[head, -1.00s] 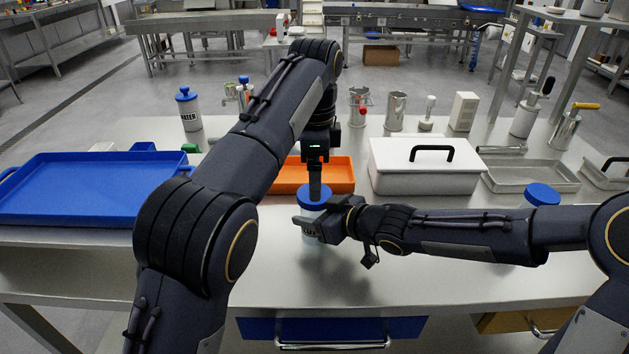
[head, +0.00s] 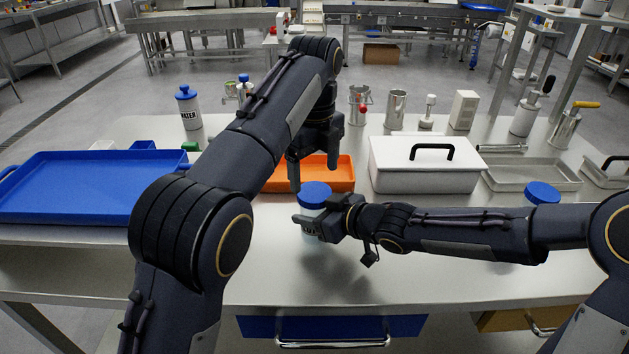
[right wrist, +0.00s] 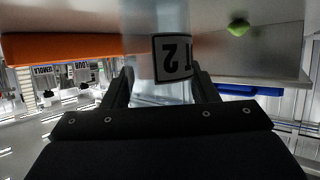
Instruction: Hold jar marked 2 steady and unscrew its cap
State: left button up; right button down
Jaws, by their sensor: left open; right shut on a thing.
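The jar marked 2 (head: 309,238) stands upright on the steel table with its blue cap (head: 314,193) on top. My right gripper (head: 322,224) is shut on the jar's body from the right. Whether a finger touches the cap, I cannot tell.
An orange tray (head: 342,176) lies behind the jar. A white box with a black handle (head: 415,180) is right of it, and a blue tray (head: 85,205) is at the left. Another blue-capped jar (head: 541,193) stands at the right, partly hidden by my right arm. The table front is clear.

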aim_at(315, 191)
pick_arm(q)
jog(key=shift+f, duration=2.25)
jog(key=c, duration=1)
jog(key=n, duration=1)
